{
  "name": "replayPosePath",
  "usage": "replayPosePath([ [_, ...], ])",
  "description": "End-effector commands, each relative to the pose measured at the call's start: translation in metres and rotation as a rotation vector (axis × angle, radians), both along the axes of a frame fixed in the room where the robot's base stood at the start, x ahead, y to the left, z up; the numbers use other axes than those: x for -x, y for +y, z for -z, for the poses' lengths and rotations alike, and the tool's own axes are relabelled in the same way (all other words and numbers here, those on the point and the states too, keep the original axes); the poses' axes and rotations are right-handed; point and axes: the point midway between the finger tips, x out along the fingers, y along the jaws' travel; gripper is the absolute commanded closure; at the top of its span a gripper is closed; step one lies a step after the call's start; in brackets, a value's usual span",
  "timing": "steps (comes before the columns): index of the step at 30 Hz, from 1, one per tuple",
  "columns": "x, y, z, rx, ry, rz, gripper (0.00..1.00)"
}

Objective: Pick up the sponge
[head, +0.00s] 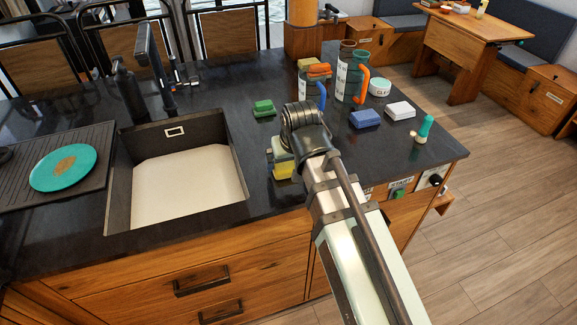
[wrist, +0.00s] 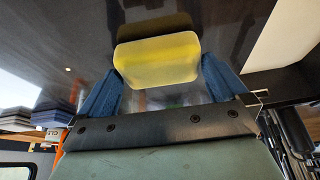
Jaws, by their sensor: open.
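A yellow sponge (wrist: 157,62) with rounded corners lies on the dark counter in the wrist view. My gripper (wrist: 162,74) is open, with its two blue fingers to the left and right of the sponge. The fingertips reach about the sponge's near part; I cannot tell whether they touch it. In the head view the yellow sponge (head: 284,171) shows partly, just right of the sink. My arm and gripper (head: 281,158) hide much of it there.
The sink (head: 190,185) is to the left, with a black faucet (head: 155,60) behind it. A green block (head: 263,108), a blue block (head: 365,118), a white block (head: 401,110) and mugs (head: 347,75) stand behind and right. A teal plate (head: 63,167) lies far left.

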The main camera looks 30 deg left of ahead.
Motion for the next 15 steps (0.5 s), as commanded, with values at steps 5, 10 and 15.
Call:
replayPosePath([
  [5,-0.0003,0.0003,0.0004,-0.001,-0.001,0.000,0.00],
  [10,-0.0002,0.0002,0.0002,-0.001,-0.001,0.000,0.12],
  [15,-0.0002,0.0002,0.0001,-0.001,-0.001,0.000,0.29],
])
